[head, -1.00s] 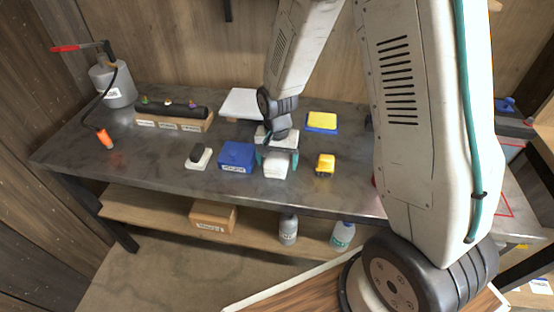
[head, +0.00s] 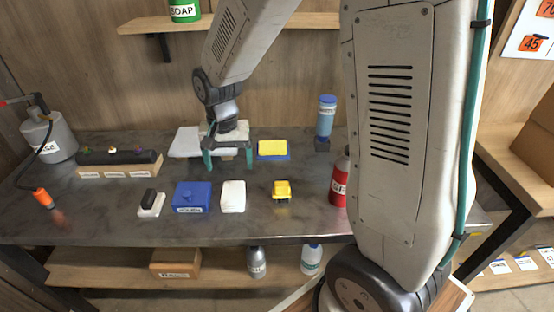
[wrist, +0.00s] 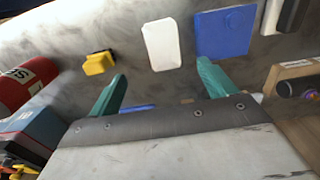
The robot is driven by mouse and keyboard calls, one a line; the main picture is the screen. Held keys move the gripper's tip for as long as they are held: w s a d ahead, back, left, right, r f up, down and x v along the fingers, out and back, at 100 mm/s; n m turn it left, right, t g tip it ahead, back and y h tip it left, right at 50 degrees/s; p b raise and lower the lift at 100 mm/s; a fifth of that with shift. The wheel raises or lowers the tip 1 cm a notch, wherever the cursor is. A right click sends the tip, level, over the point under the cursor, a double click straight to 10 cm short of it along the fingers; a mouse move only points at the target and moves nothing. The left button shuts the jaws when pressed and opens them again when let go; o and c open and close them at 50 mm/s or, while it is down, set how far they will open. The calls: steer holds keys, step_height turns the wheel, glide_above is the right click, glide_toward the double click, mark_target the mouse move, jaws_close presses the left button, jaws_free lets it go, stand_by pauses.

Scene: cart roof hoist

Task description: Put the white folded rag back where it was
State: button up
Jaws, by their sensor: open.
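The white folded rag (head: 233,196) lies flat on the dark grey workbench (head: 110,222), between a blue box (head: 193,197) and a small yellow object (head: 282,190). The rag also shows in the wrist view (wrist: 162,45), beyond the fingertips. My gripper (head: 228,163) is open and empty, with its teal fingers pointing down. It is behind the rag and apart from it. In the wrist view my gripper's fingers (wrist: 161,75) are spread with nothing between them.
A flat white item (head: 185,142) and a yellow-and-blue pad (head: 272,150) lie behind. A black-and-white brush-like item (head: 151,204) is left of the blue box. A red bottle (head: 339,180) and blue bottle (head: 326,116) stand right. The bench's front strip is clear.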

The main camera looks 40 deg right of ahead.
steer(key=s+d+r+n, duration=0.1)
steer(key=s+r+n, duration=0.1)
steer(key=s+r, duration=0.3)
steer(key=s+d+r+n, duration=0.1)
steer(key=s+r, duration=0.4)
steer(key=s, duration=0.6)
steer(key=s+d+r+n+t, duration=0.1)
steer(key=s+r+n, duration=0.2)
steer(key=s+r, duration=0.2)
steer(key=shift+s+r+n, duration=0.3)
steer(key=shift+s, duration=1.3)
